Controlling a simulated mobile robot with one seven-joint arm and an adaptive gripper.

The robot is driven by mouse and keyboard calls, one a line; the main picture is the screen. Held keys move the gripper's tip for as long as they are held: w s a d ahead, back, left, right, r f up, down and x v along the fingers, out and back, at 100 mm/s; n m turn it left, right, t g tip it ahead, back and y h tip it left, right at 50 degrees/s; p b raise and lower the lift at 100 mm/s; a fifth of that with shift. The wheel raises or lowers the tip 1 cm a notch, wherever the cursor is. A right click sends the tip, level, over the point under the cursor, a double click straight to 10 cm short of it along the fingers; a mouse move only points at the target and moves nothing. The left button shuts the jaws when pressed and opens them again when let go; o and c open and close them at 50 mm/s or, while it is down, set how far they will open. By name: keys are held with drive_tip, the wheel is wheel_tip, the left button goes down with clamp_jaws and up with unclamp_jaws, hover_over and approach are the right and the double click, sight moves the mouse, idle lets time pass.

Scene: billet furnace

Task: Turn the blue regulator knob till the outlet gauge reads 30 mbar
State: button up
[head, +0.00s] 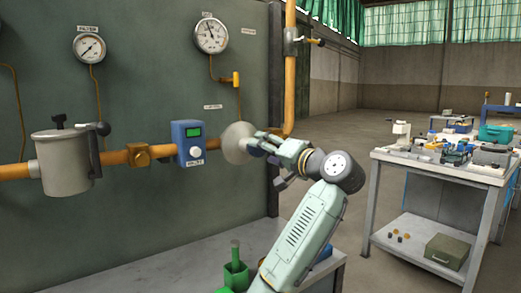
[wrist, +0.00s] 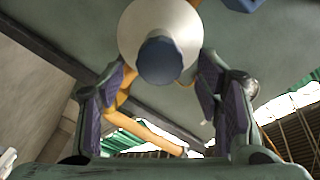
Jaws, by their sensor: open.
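The regulator (head: 238,143) is a pale grey round body on the orange pipe. Its blue knob (wrist: 160,60) shows in the wrist view in front of the pale disc (wrist: 134,27); in the head view my gripper largely covers it. My gripper (head: 270,148) is at the knob's side of the regulator. In the wrist view my gripper (wrist: 162,76) is open, one finger on each side of the knob, with gaps visible. Two white dial gauges are on the panel: an upper right gauge (head: 210,35), needle up and slightly left, and a left gauge (head: 89,47). Their labels and figures are too small to read.
A blue box with a green display (head: 189,142) sits on the pipe left of the regulator. A grey pot-shaped filter (head: 62,163) is farther left. A vertical orange pipe (head: 289,75) rises behind my gripper. A workbench (head: 440,170) with tools stands right, with free floor between.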

drive_tip(key=v, duration=0.8)
drive_tip(key=shift+s+d, duration=0.2)
